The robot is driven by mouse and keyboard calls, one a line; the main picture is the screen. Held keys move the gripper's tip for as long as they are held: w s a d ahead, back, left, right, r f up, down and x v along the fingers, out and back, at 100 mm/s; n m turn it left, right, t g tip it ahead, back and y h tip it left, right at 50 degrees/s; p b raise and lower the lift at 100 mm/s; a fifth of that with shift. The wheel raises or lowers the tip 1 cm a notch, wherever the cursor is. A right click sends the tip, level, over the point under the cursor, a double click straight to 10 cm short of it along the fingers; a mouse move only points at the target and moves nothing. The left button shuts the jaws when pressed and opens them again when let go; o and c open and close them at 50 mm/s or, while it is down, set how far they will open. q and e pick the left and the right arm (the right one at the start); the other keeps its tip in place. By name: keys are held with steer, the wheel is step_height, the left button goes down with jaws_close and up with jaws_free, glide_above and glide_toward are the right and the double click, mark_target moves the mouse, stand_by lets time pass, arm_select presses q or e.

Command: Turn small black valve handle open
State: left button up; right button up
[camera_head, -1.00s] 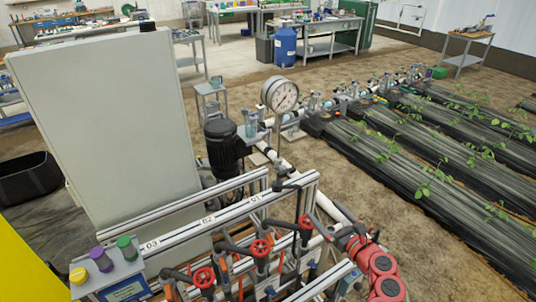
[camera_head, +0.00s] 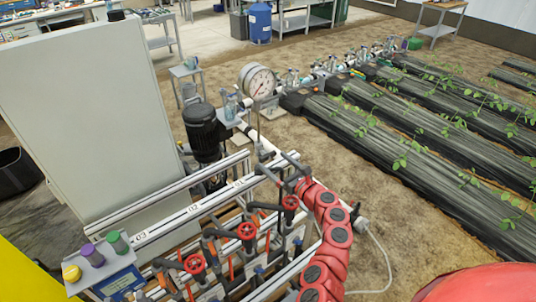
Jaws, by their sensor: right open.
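A small black valve handle (camera_head: 268,174) appears on the pipework near the far right end of the metal rail, below the pressure gauge. Its exact angle is hard to tell at this size. My right gripper (camera_head: 287,170) is open, with its dark fingers close to the right of the handle. I cannot tell whether they touch it or stand around it. My red right arm comes up from the bottom and hides part of the pipework. My left gripper is not in view.
Several red round valve wheels (camera_head: 247,231) and dark pipes stand left of my arm. A pressure gauge (camera_head: 258,82) and black pump (camera_head: 203,132) stand behind. A tall grey cabinet (camera_head: 90,120) blocks the left. Planted beds (camera_head: 400,150) lie to the right.

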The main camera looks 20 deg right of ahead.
mark_target(269, 158)
steer(key=shift+x, duration=2.2)
steer(key=c, duration=1.2)
steer(key=shift+f+n+b, duration=0.15)
steer(key=shift+n+b, duration=0.7)
steer(key=shift+n, duration=0.1)
steer(key=shift+f+n+b, duration=0.15)
steer(key=shift+n+b, duration=0.7)
steer(key=shift+n, duration=0.1)
steer(key=n+b, duration=1.1)
steer(key=b, duration=0.1)
steer(key=shift+n, duration=0.3)
steer(key=shift+r+n+b, duration=0.1)
steer(key=shift+n+b, duration=1.2)
steer(key=shift+b, duration=0.1)
